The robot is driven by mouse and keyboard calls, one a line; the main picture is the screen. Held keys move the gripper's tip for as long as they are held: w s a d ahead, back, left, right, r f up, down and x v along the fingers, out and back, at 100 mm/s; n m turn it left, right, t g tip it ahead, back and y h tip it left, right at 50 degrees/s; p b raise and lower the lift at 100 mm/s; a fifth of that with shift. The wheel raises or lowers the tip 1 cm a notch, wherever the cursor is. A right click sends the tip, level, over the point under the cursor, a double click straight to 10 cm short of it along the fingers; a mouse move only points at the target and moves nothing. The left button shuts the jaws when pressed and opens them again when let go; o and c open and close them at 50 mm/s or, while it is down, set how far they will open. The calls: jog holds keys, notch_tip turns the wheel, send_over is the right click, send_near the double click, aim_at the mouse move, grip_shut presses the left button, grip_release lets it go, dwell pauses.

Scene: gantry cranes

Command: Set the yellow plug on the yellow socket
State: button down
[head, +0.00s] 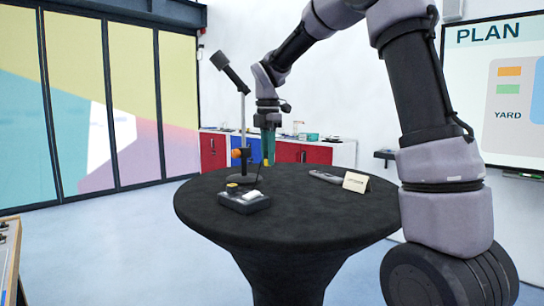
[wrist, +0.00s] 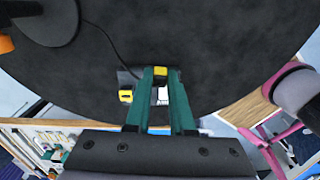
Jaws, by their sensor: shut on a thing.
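My gripper (head: 267,150) points down above the round black table, with its teal fingers shut on the yellow plug (wrist: 160,71). The plug shows between the fingertips in the wrist view, and a little yellow shows below the fingers in the head view (head: 266,162). The yellow socket (head: 232,187) is on the left part of a dark box (head: 245,204) on the table. In the wrist view the socket (wrist: 126,96) lies left of the fingers, which hide part of the box. The plug is apart from the socket.
A white piece (head: 254,195) is on the box, right of the socket. A lamp stand (head: 242,150) with an orange knob rises behind the box. A small sign (head: 355,182) and a grey device (head: 325,176) lie at the right. The front of the table is clear.

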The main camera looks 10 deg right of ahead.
jog(key=shift+w+a+r, duration=0.15)
jog(key=shift+a, duration=1.6)
jog(key=shift+w+a+r, duration=0.15)
jog(key=shift+a, duration=1.6)
jog(key=shift+w+a+r, duration=0.15)
jog(key=shift+a, duration=1.6)
jog(key=shift+f, duration=0.2)
jog(key=shift+f, duration=1.05)
jog(key=shift+f, duration=1.65)
